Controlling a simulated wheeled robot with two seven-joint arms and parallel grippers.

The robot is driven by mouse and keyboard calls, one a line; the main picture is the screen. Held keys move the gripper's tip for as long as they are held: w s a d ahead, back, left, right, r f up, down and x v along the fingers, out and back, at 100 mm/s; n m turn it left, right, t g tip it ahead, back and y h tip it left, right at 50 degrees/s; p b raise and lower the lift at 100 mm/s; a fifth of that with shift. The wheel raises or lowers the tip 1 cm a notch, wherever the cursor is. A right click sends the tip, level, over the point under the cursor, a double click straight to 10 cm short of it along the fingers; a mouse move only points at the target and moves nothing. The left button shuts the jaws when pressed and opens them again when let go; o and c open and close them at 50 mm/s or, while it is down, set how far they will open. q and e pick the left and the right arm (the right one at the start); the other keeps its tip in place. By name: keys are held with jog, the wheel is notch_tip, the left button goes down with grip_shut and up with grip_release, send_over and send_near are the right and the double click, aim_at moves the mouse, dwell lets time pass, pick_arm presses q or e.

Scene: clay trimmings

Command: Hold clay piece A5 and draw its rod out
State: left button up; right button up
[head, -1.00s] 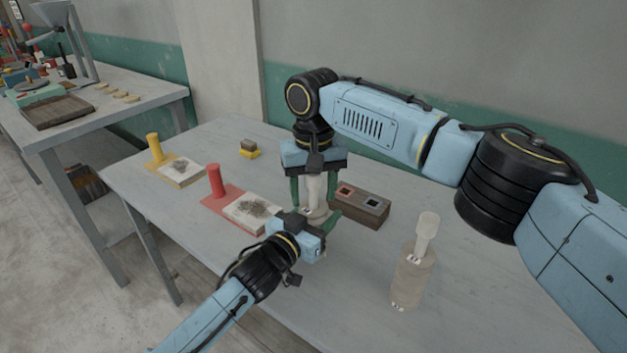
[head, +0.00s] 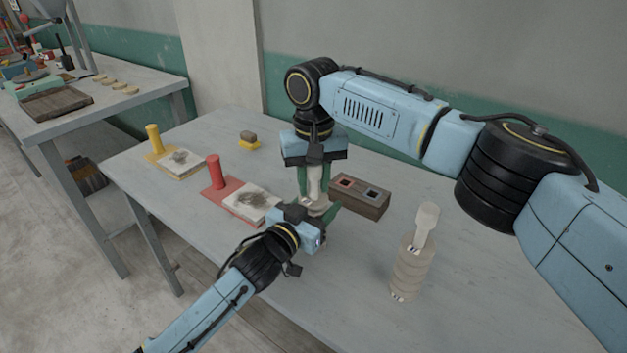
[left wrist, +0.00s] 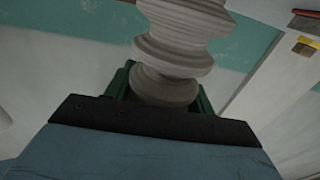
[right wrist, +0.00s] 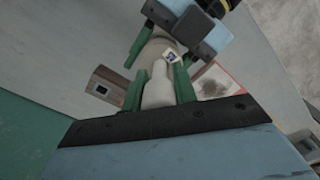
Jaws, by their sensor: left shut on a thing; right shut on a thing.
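A pale ridged clay piece (head: 318,207) is held above the table in my left gripper (head: 322,213). In the left wrist view its ringed body (left wrist: 178,45) sits between the green fingers. A pale rod (head: 314,180) stands up out of its top. My right gripper (head: 313,190) comes down from above and is shut on the rod. In the right wrist view the rod (right wrist: 158,88) lies between the green fingers, and a small label shows on the clay, too small to read surely. The rod's lower part is hidden in the clay.
A second clay piece (head: 408,272) with a flat-ended rod stands on the table (head: 500,300) at right. Red (head: 219,190) and yellow (head: 157,155) stands with boards are at left.

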jog(key=shift+r, duration=1.1)
dwell(0.6)
jog(key=shift+r, duration=2.35)
pick_arm(q)
jog(key=o, duration=1.5)
